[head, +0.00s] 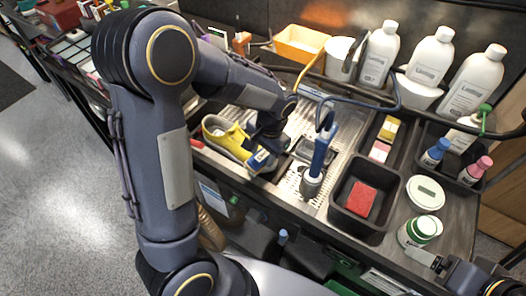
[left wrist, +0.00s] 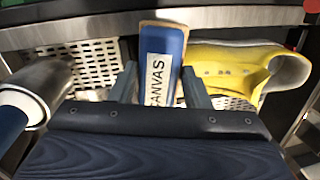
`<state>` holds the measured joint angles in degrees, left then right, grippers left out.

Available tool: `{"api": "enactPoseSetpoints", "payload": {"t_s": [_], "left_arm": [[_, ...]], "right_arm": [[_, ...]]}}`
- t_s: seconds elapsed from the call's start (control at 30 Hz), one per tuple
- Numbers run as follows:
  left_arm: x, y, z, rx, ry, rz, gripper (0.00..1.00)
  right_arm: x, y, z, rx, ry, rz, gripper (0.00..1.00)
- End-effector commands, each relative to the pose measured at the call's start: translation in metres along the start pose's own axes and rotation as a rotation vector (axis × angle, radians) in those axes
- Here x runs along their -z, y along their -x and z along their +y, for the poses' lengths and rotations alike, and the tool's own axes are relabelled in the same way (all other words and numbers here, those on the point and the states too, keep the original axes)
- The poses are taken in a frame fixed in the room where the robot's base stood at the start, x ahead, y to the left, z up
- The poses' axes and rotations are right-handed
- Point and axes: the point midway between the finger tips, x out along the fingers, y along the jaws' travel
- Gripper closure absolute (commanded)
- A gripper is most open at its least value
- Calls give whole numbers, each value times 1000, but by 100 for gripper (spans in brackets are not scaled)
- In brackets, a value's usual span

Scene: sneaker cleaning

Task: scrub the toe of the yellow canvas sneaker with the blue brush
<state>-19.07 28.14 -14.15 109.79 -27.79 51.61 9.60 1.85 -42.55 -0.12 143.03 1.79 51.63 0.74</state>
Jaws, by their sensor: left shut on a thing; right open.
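The yellow canvas sneaker (head: 222,137) lies on the perforated metal tray, left of my left gripper (head: 264,150). In the left wrist view the sneaker (left wrist: 228,66) is to the right of the fingers, its opening facing right. My left gripper (left wrist: 160,88) is shut on the blue brush (left wrist: 160,48), which has a white label reading CANVAS. The brush also shows in the head view (head: 261,160), beside the sneaker. The gripper hides part of the shoe there; I cannot tell whether brush and shoe touch. My right gripper (head: 428,262) is open at the lower right, away from the shoe.
A black bin (head: 341,220) holds a red block. White bottles (head: 380,55) line the back. A green-white jar (head: 420,231) stands near the right front edge.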

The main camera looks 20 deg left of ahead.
Motion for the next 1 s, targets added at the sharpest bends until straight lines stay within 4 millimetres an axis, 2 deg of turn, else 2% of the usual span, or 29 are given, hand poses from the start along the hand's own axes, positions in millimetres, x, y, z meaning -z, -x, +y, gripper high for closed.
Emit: {"api": "enactPoseSetpoints", "payload": {"t_s": [0.8, 1.0], "left_arm": [[1, -14, -2, 0, -1, 0, 93], [14, -12, -4, 0, 0, 0, 93]], "right_arm": [[-5, -9, 4, 0, 0, 0, 17], [-4, -7, 3, 0, 0, 0, 17]]}}
